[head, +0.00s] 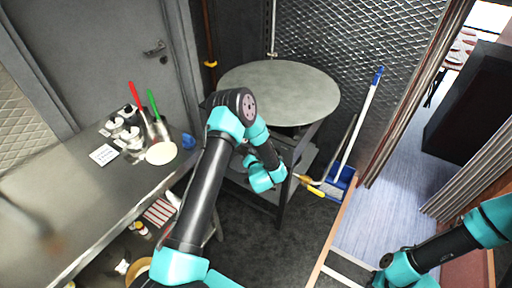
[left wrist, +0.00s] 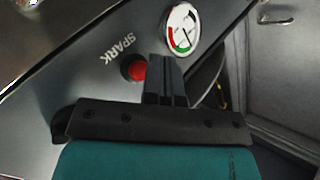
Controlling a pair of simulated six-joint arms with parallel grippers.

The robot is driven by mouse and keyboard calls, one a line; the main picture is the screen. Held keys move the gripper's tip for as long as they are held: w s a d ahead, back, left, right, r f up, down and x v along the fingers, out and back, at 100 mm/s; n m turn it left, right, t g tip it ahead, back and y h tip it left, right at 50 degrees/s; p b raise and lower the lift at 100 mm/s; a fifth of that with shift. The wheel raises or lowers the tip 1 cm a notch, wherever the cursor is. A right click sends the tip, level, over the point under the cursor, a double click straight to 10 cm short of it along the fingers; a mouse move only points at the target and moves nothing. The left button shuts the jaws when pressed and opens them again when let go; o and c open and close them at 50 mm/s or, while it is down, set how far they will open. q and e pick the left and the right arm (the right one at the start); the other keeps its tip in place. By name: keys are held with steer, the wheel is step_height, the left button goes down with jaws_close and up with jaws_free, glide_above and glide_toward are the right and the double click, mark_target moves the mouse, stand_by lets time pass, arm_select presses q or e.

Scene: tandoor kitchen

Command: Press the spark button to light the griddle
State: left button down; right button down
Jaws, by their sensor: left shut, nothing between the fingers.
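The round grey griddle (head: 280,92) stands on a dark frame at the back centre in the head view. In the left wrist view, a red button (left wrist: 134,71) sits on a grey metal panel beside the word SPARK. My left gripper (left wrist: 164,62) is shut and empty, its fingers just right of the button in that view. I cannot tell whether they touch it. In the head view my left gripper (head: 284,171) is low at the griddle stand's front, where the button cannot be made out. My right arm is at the lower right, its fingers not clear.
A round gauge (left wrist: 182,27) sits on the panel above the fingers. A steel counter (head: 60,215) with containers and red and green handled utensils stands at left. A blue brush or dustpan (head: 340,183) with a long handle leans right of the stand.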

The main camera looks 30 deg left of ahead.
arm_select(q)
steer(key=shift+w, duration=0.1)
stand_by(0.7)
steer(key=shift+w, duration=0.35)
steer(key=shift+w+d, duration=0.1)
steer(key=shift+w, duration=0.4)
stand_by(1.0)
steer(key=shift+s, duration=0.95)
steer(key=s, duration=0.5)
steer(key=shift+a, duration=0.3)
stand_by(0.9)
